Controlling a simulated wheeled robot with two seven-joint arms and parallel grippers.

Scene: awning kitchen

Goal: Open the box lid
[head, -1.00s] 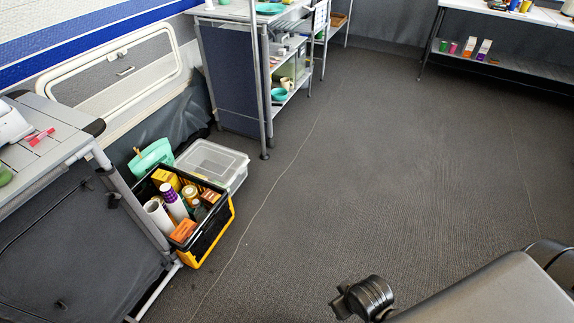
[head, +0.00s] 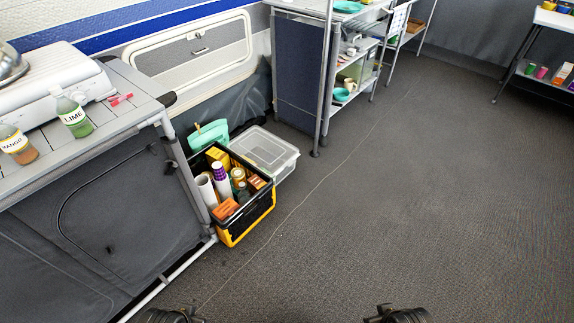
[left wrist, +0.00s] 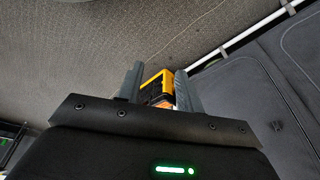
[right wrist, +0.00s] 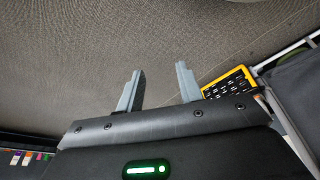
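A clear plastic box with a pale translucent lid (head: 264,150) stands on the floor behind the black and yellow crate in the head view. Its lid looks shut. My left gripper (left wrist: 155,82) is open and empty in the left wrist view; the crate shows beyond its fingers, with clear distance between. My right gripper (right wrist: 159,82) is open and empty in the right wrist view, above bare floor. Only dark parts of my arms show at the bottom edge of the head view. The clear box cannot be made out in either wrist view.
The black and yellow crate (head: 232,234), full of bottles, rolls and cartons, stands in front of the box. A grey counter (head: 130,92) is at the left, with bottles on it. A shelf unit (head: 300,75) stands behind. The floor to the right is clear.

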